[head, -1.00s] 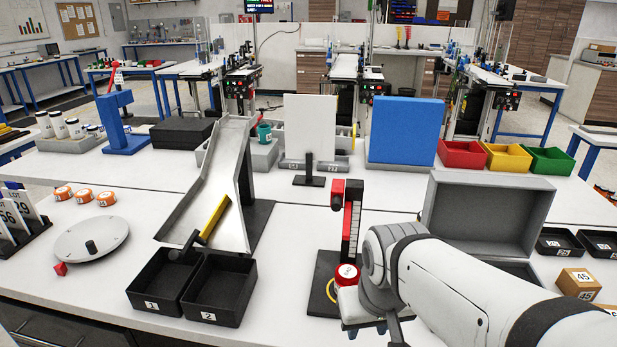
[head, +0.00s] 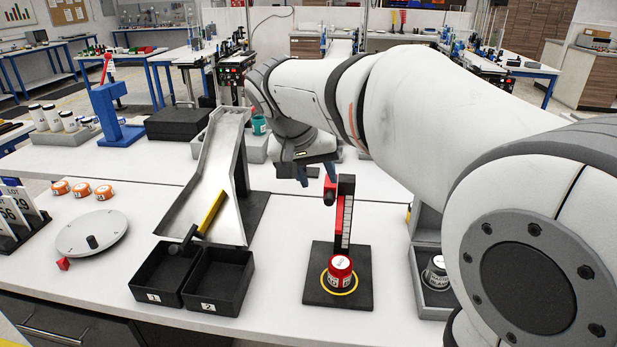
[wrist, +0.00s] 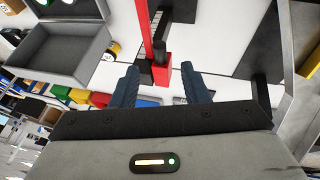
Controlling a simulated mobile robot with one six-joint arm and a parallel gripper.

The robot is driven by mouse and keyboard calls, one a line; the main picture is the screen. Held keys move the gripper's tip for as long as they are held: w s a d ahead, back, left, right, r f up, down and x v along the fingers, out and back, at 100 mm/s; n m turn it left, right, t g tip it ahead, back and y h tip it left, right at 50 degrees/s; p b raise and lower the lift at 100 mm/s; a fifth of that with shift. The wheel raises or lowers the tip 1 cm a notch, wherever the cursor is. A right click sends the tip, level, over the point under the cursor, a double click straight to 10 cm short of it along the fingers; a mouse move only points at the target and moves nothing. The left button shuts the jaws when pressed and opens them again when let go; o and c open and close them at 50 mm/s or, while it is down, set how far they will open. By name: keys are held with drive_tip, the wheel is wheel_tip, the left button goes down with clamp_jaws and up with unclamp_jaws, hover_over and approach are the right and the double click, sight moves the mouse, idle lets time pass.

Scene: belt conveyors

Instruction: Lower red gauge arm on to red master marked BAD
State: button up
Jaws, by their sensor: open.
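The red gauge arm (head: 330,188) sticks out near the top of an upright gauge post (head: 344,215) with a white scale, high above the base. A red master (head: 340,271) with a white label stands upright on the black base (head: 313,292), inside a yellow ring below the arm. I cannot read its marking clearly. My gripper (head: 304,177) is open and empty, behind and left of the post top. In the wrist view the red gauge arm (wrist: 161,75) shows between the fingertips of my gripper (wrist: 160,80); I cannot tell whether they touch it.
A metal chute (head: 213,180) with a yellow-handled tool (head: 210,213) stands left of the gauge. Two black bins (head: 217,281) sit in front of it. A grey box (head: 433,285) with a small canister is close on the right. White table between bins and gauge base is clear.

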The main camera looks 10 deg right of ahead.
sight(328, 198)
drive_tip(key=x, duration=0.7)
drive_tip(key=shift+w+d+f, duration=0.1)
drive_tip(key=shift+f, duration=0.1)
drive_tip(key=shift+c, duration=0.5)
clamp_jaws()
